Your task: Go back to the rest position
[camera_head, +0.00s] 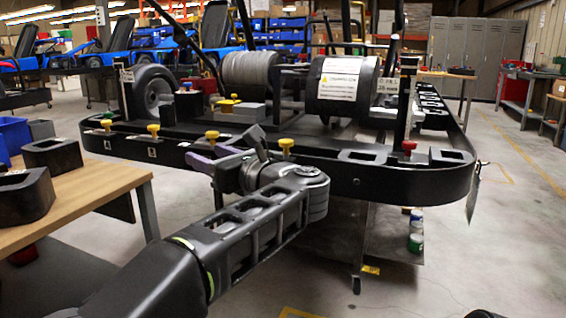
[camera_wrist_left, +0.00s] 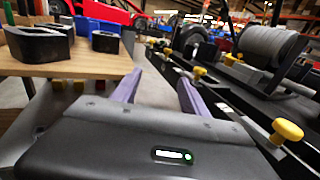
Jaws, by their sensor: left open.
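My left arm reaches in from the lower left of the head view. Its gripper (camera_head: 203,158) is at the near rail of the black kart stand (camera_head: 340,180), close to a yellow knob. In the left wrist view its two purple fingers (camera_wrist_left: 157,88) are spread apart with nothing between them. Beyond them shows the gap of floor between the wooden table (camera_wrist_left: 85,66) and the stand. My right gripper is not in view; only a small dark shape shows at the bottom right edge of the head view.
The wooden table (camera_head: 95,195) at the left carries black blocks (camera_head: 52,154). The stand holds a wheel (camera_head: 153,92), a grey spool (camera_head: 249,72) and a labelled black drum (camera_head: 341,86). Small cans (camera_head: 416,236) sit low under it. Open floor lies at the right, before grey lockers (camera_head: 477,55).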

